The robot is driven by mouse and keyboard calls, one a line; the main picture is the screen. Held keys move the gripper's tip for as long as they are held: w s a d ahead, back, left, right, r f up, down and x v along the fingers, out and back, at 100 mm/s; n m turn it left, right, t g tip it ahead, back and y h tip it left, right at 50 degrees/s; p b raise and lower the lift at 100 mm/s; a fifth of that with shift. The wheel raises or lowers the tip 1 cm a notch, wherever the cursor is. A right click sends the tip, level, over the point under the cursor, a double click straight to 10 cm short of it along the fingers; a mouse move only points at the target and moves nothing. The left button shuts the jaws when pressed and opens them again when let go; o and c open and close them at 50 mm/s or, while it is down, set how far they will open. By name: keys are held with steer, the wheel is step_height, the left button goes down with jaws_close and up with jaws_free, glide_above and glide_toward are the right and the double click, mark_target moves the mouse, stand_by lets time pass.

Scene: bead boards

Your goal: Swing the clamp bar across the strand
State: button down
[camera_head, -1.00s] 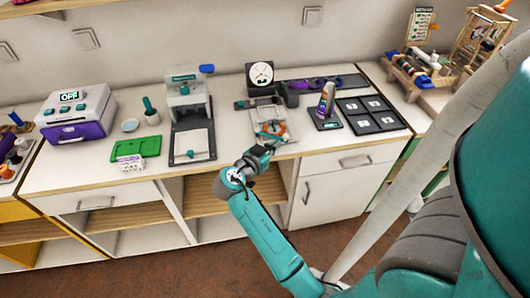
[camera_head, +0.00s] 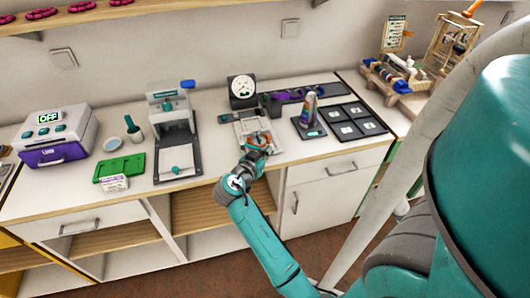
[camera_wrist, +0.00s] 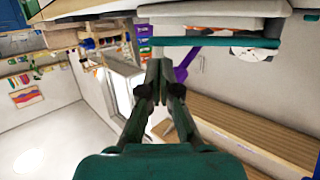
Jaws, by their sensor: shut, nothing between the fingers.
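The clamp board (camera_head: 243,133) is a pale grey frame near the counter's front edge, below the round gauge. Orange showing at its front (camera_head: 266,137) may be the strand, largely hidden by my gripper. A dark piece (camera_head: 224,119) sticks out at its left; I cannot tell whether this is the clamp bar or whether a bar lies across the strand. My gripper (camera_head: 260,141) is at the front of the board; contact cannot be told. In the wrist view my gripper's fingers (camera_wrist: 158,76) are together and empty.
The gauge (camera_head: 242,88) stands behind the board. A bottle on a dark stand (camera_head: 309,110) and a dark tile tray (camera_head: 350,122) are to the right. A press (camera_head: 172,118) and green tray (camera_head: 120,166) are to the left. The counter edge runs just in front.

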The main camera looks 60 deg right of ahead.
steer(key=shift+s+d+n+t, duration=0.25)
steer(key=shift+d+n+t, duration=0.8)
steer(key=shift+t, duration=0.25)
steer(key=shift+d+n+t, duration=0.25)
steer(key=shift+d+t, duration=0.15)
steer(key=shift+w+r+x, duration=0.1)
steer(key=shift+r+x, duration=0.1)
steer(key=shift+x, duration=0.8)
steer(key=shift+w+r+x, duration=0.15)
steer(key=shift+r+x, duration=0.05)
steer(key=shift+x, duration=0.75)
steer(key=shift+d, duration=0.1)
